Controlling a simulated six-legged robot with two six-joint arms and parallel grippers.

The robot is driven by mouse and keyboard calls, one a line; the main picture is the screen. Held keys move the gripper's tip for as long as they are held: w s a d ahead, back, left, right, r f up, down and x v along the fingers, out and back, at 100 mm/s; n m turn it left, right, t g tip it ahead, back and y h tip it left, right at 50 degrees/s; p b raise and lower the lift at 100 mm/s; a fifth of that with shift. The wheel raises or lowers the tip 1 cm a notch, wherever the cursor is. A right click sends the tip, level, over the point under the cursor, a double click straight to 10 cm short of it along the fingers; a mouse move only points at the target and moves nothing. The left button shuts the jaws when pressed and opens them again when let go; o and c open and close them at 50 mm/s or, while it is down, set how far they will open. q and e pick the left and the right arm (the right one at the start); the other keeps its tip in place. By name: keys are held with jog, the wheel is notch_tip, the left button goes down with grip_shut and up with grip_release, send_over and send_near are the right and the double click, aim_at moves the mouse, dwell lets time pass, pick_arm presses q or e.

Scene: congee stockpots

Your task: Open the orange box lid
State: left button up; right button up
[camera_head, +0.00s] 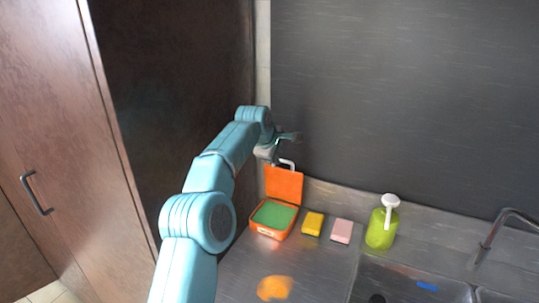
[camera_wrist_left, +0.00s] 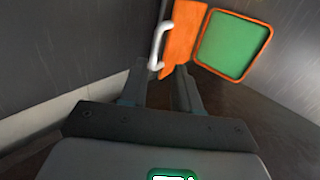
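The orange box (camera_head: 268,233) sits on the counter near the back wall, with a green inside. Its orange lid (camera_head: 285,186) stands upright at the back, so the box is open. A white handle (camera_head: 288,163) is on the lid's upper edge. In the left wrist view the lid (camera_wrist_left: 183,37), its handle (camera_wrist_left: 156,48) and the open box (camera_wrist_left: 234,45) lie beyond the fingers. My left gripper (camera_head: 287,143) is just above the handle; its fingers (camera_wrist_left: 161,73) are apart with nothing held between them. My right gripper is not in view.
A yellow sponge (camera_head: 312,224) and a pink block (camera_head: 341,231) lie right of the box. A green pump bottle (camera_head: 381,229) stands farther right, by the sink (camera_head: 400,283) and faucet (camera_head: 490,238). An orange patch (camera_head: 274,288) marks the front counter. A dark wall is close behind.

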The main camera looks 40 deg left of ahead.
pick_arm(q)
jog(key=b+v, duration=0.1)
jog(key=v, duration=0.7)
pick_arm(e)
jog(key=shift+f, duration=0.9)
pick_arm(q)
jog(key=shift+r, duration=0.1)
jog(key=shift+c, duration=0.3)
